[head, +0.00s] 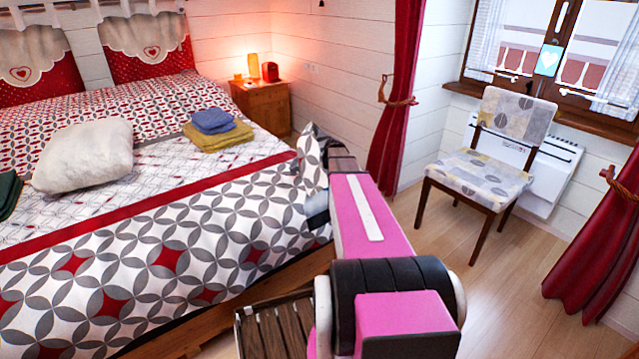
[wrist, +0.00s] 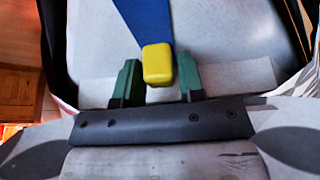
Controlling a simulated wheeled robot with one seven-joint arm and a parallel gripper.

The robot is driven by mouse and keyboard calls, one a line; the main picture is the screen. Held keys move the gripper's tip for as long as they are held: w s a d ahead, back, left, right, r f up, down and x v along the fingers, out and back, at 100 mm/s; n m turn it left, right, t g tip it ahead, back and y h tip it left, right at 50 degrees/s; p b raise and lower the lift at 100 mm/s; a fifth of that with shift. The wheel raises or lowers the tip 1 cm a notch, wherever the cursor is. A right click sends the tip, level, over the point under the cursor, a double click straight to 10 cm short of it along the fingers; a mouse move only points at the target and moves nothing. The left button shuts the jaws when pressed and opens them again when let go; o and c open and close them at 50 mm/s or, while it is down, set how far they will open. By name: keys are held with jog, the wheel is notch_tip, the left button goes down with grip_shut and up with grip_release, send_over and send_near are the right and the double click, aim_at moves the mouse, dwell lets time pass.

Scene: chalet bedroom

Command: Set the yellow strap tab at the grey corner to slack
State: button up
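The yellow strap tab (wrist: 158,63) is a small rounded block at the lower end of a blue strap (wrist: 143,20) in the wrist view. My gripper (wrist: 157,76) has two green fingers, one on each side of the tab. The fingers stand apart, and the tab shows in the space between them; whether either finger touches it I cannot tell. A pale grey panel (wrist: 220,35) with a dark edge lies behind the strap. In the head view my own pink and black arm hides the tab and strap. I cannot make out which corner is the grey one.
In the head view the bed (head: 200,225) fills the left, with a fluffy pillow (head: 85,155) and folded towels (head: 217,130). A slatted wooden piece (head: 275,330) is low by the bed. A chair (head: 480,175) stands right, with open floor (head: 510,285) before it.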

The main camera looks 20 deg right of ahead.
jog(key=shift+o, duration=1)
jog(key=v, duration=1)
jog(key=shift+r, duration=0.35)
jog(key=shift+s+d, duration=0.1)
jog(key=shift+d, duration=0.05)
